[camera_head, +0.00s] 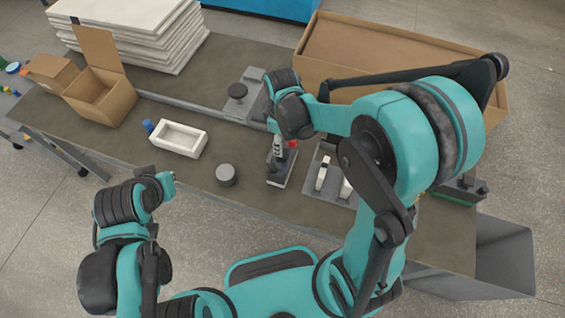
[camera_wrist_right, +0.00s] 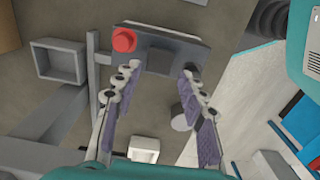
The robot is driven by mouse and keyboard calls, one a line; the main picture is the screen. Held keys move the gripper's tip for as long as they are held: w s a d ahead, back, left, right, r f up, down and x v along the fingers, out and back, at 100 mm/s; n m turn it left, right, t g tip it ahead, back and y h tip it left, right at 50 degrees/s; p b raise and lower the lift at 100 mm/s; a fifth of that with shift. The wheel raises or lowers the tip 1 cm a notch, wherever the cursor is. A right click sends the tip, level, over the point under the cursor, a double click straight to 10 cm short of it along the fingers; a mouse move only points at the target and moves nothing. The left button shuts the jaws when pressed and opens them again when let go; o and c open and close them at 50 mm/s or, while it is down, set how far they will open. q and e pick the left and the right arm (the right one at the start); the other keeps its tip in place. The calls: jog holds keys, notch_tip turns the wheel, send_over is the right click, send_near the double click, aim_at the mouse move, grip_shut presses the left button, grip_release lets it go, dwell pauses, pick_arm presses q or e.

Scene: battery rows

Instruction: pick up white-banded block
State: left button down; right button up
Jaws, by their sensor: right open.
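My right gripper (camera_head: 279,148) is over the table in the head view, above a dark device with a red button (camera_head: 292,144). In the right wrist view my right gripper (camera_wrist_right: 160,70) is open, with its two purple-padded fingers well apart. The device's dark plate with its red button (camera_wrist_right: 123,40) lies beyond the fingertips, and a dark raised block (camera_wrist_right: 167,60) on it shows between them. I cannot make out a white band on this block. A grey tray to the right holds white pieces (camera_head: 322,177). My left arm is folded at the left; its gripper fingers do not show.
A white open box (camera_head: 180,138), a blue-topped item (camera_head: 148,126) and a grey round puck (camera_head: 226,175) stand left of the right gripper. A cardboard box (camera_head: 100,98) and stacked white slabs (camera_head: 130,25) are farther left. A large cardboard carton (camera_head: 385,50) stands behind my right arm.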

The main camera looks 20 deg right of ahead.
aim_at(283, 161)
notch_tip(283, 161, down, 5)
jog(key=shift+d+f+b, duration=0.1)
jog(key=shift+d+b, duration=0.05)
jog(key=shift+b, duration=0.95)
jog(key=shift+s, duration=0.1)
jog(key=shift+r, duration=0.2)
grip_shut()
